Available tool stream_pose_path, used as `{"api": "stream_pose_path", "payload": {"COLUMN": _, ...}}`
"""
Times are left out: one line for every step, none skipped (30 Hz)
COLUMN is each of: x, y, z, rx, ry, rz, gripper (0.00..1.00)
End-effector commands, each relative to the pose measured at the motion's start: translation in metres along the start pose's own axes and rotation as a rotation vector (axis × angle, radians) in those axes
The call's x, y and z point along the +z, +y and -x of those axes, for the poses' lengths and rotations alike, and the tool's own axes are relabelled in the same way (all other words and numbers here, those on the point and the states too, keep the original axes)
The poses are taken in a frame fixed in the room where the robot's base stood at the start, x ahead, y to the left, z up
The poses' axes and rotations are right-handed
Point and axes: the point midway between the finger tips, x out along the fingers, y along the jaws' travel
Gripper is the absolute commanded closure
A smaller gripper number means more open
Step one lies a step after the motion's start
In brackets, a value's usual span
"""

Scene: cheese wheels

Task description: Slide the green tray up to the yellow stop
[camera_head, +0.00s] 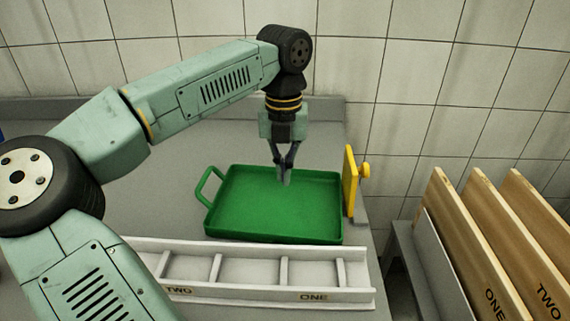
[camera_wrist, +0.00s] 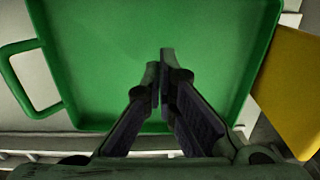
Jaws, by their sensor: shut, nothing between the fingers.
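The green tray (camera_head: 262,219) lies flat on the grey counter, with a loop handle on its left side. In the wrist view the tray (camera_wrist: 88,50) fills most of the picture and looks empty. The yellow stop (camera_head: 350,181) stands upright just right of the tray, near the counter's right edge; it also shows in the wrist view (camera_wrist: 292,88). The tray's right side is close to the stop; I cannot tell whether they touch. My gripper (camera_head: 286,183) is shut and empty, pointing down over the tray's inside. It also shows in the wrist view (camera_wrist: 160,70). Whether its fingertips touch the tray floor is unclear.
A white rack (camera_head: 250,271) with compartments marked TWO and ONE lies in front of the tray. Wooden boards (camera_head: 480,235) marked ONE and TWO stand at the right, beyond the counter edge. A tiled wall (camera_head: 420,80) is behind. The counter (camera_head: 165,205) is clear left of the tray.

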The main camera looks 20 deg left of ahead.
Motion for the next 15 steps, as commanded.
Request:
{"api": "stream_pose_path", "payload": {"x": 0.0, "y": 0.0, "z": -0.02, "rx": -0.001, "ry": 0.001, "rz": 0.0, "gripper": 1.0}}
{"api": "stream_pose_path", "payload": {"x": 0.0, "y": 0.0, "z": -0.027, "rx": -0.001, "ry": 0.001, "rz": -0.001, "gripper": 1.0}}
{"api": "stream_pose_path", "payload": {"x": 0.0, "y": 0.0, "z": -0.035, "rx": -0.001, "ry": 0.001, "rz": -0.001, "gripper": 1.0}}
{"api": "stream_pose_path", "payload": {"x": 0.0, "y": -0.001, "z": -0.041, "rx": -0.001, "ry": 0.001, "rz": -0.001, "gripper": 1.0}}
{"api": "stream_pose_path", "payload": {"x": 0.0, "y": -0.001, "z": -0.047, "rx": -0.002, "ry": 0.0, "rz": -0.001, "gripper": 1.0}}
{"api": "stream_pose_path", "payload": {"x": 0.0, "y": -0.001, "z": -0.054, "rx": -0.002, "ry": 0.0, "rz": -0.001, "gripper": 1.0}}
{"api": "stream_pose_path", "payload": {"x": 0.005, "y": -0.001, "z": -0.046, "rx": -0.003, "ry": -0.002, "rz": -0.001, "gripper": 1.0}}
{"api": "stream_pose_path", "payload": {"x": 0.011, "y": -0.002, "z": -0.041, "rx": -0.003, "ry": -0.002, "rz": -0.001, "gripper": 1.0}}
{"api": "stream_pose_path", "payload": {"x": 0.018, "y": -0.002, "z": -0.041, "rx": -0.003, "ry": 0.0, "rz": -0.002, "gripper": 1.0}}
{"api": "stream_pose_path", "payload": {"x": 0.022, "y": -0.002, "z": -0.041, "rx": -0.003, "ry": -0.001, "rz": -0.002, "gripper": 1.0}}
{"api": "stream_pose_path", "payload": {"x": 0.025, "y": -0.002, "z": -0.041, "rx": -0.002, "ry": -0.001, "rz": -0.002, "gripper": 1.0}}
{"api": "stream_pose_path", "payload": {"x": 0.03, "y": -0.001, "z": -0.042, "rx": -0.002, "ry": -0.001, "rz": -0.001, "gripper": 1.0}}
{"api": "stream_pose_path", "payload": {"x": 0.032, "y": -0.001, "z": -0.042, "rx": -0.002, "ry": 0.0, "rz": -0.001, "gripper": 1.0}}
{"api": "stream_pose_path", "payload": {"x": 0.034, "y": -0.001, "z": -0.043, "rx": -0.002, "ry": 0.0, "rz": -0.002, "gripper": 1.0}}
{"api": "stream_pose_path", "payload": {"x": 0.036, "y": -0.001, "z": -0.043, "rx": -0.002, "ry": 0.0, "rz": -0.001, "gripper": 1.0}}
